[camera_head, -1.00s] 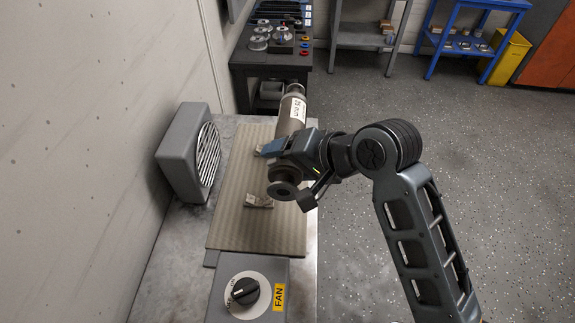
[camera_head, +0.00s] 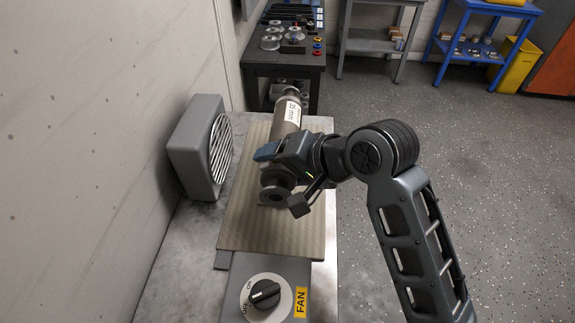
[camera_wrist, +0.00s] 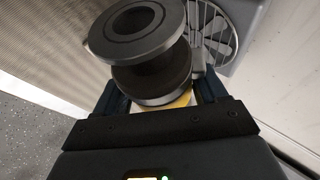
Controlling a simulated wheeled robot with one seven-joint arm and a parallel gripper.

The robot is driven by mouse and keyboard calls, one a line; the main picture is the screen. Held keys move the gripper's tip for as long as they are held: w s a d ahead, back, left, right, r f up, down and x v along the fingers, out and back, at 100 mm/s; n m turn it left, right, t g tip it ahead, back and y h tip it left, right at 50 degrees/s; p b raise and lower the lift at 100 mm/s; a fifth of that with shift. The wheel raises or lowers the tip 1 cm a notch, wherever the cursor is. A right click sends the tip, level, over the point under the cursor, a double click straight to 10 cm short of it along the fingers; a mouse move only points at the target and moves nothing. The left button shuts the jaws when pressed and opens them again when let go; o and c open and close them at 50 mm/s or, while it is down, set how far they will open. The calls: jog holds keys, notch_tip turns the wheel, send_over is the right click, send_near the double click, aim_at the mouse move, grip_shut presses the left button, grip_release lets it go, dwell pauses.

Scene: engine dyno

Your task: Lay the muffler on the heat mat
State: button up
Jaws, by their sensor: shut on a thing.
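The muffler (camera_head: 290,112) is a grey-brown cylinder with a white label and flanged ends. It lies lengthwise above or on the tan ribbed heat mat (camera_head: 265,232); I cannot tell whether it touches. In the wrist view, the near flange (camera_wrist: 138,30) fills the top middle, between the two fingers (camera_wrist: 160,95). The gripper hides part of the muffler's body.
A grey fan (camera_head: 198,150) stands against the wall, left of the mat. A fan knob (camera_head: 265,293) is on a box at the bench's near end. A dark table (camera_head: 285,62) with round parts stands beyond. Open floor lies to the right.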

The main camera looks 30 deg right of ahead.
jog(key=shift+w+a+f+b, duration=0.25)
jog(key=shift+a+f+b, duration=0.1)
jog(key=shift+f+b, duration=0.35)
jog(key=shift+w+a+f+b, duration=0.25)
jog(key=shift+a+f+b, duration=0.05)
jog(key=shift+f+b, duration=0.9)
jog(key=shift+f, duration=1.05)
jog(key=shift+s+d+f, duration=0.1)
jog(key=shift+s+f, duration=0.15)
jog(key=shift+f, duration=0.5)
jog(key=o, duration=1.5)
jog(key=shift+s, duration=0.1)
jog(key=shift+o, duration=0.4)
jog(key=r+v, duration=0.1)
jog(key=v, duration=0.6)
jog(key=shift+w, duration=0.3)
jog(key=shift+s+r, duration=0.4)
jog(key=shift+r, duration=0.15)
